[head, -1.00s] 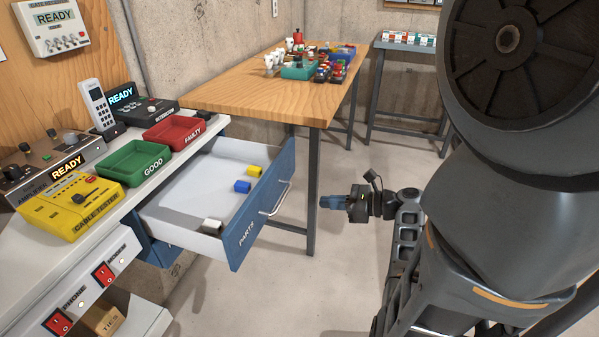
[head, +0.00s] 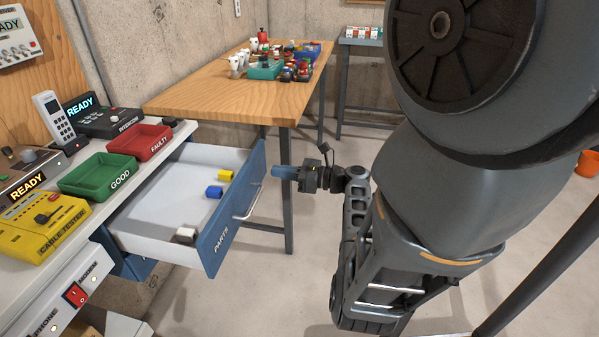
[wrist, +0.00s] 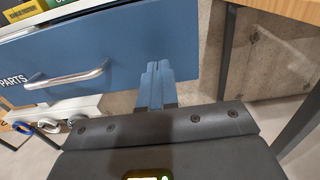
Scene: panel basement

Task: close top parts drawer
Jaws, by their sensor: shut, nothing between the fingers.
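The top parts drawer (head: 215,243) stands pulled out from under the white bench. It has a blue front marked PARTS and a silver bar handle (head: 250,201). Inside are a blue piece, a yellow piece and a white-and-dark piece. My gripper (head: 274,172) is shut and empty, its blue fingers pointing at the right part of the drawer front. In the wrist view the shut fingertips (wrist: 157,66) overlap the blue front, right of the handle (wrist: 68,78). I cannot tell whether they touch it.
The white bench (head: 75,240) carries a green GOOD tray (head: 98,174), a red FAULTY tray (head: 140,141) and a yellow cable tester (head: 42,227). A wooden table (head: 225,97) stands behind the drawer, one leg (head: 288,215) near my gripper.

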